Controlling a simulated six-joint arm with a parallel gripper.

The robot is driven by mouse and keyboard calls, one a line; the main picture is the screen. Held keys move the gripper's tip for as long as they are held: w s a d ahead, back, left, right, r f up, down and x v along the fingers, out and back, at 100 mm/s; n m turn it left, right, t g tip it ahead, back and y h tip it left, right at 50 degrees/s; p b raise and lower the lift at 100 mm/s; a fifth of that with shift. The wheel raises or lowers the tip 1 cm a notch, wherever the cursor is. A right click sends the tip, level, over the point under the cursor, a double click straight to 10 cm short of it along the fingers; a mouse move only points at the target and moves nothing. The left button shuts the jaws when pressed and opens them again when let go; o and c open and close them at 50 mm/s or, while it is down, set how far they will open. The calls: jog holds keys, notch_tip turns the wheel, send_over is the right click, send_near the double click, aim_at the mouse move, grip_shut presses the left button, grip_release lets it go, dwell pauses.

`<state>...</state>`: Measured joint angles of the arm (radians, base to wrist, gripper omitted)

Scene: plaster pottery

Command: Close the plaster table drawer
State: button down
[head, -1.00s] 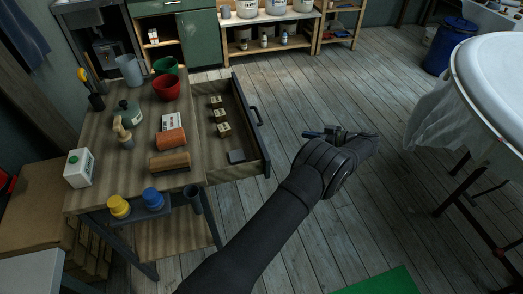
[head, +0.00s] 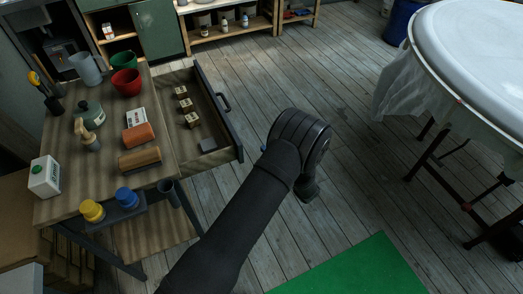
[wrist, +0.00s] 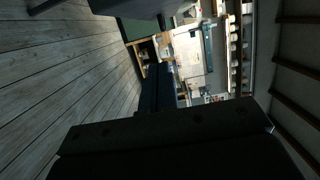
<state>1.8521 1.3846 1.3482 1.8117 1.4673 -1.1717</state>
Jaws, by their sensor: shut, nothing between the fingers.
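The plaster table drawer (head: 221,122) is pulled out on the right side of the wooden table (head: 65,135) in the head view. Its dark front faces right and carries a dark handle (head: 224,101). Several small labelled boxes (head: 186,104) and a grey block (head: 208,145) lie inside. My gripper (head: 264,148) is to the right of the drawer's near front corner, apart from it. It is shut and empty, mostly hidden behind my wrist, with only a small blue part showing. The wrist view is dark and sideways, and I cannot make out the drawer in it.
On the table stand red (head: 126,82) and green (head: 123,61) pots, a white carton (head: 44,176) and bottles. A round white table (head: 475,50) with dark legs stands at right. A green mat (head: 350,270) lies in front. The floor between is clear.

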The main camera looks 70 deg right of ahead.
aim_at(196, 165)
jog(key=w+d, duration=0.1)
jog(key=w, duration=0.8)
jog(key=shift+w, duration=0.25)
jog(key=shift+w, duration=0.1)
jog(key=w+a, duration=1.3)
jog(key=w, duration=0.1)
jog(key=shift+a, duration=0.4)
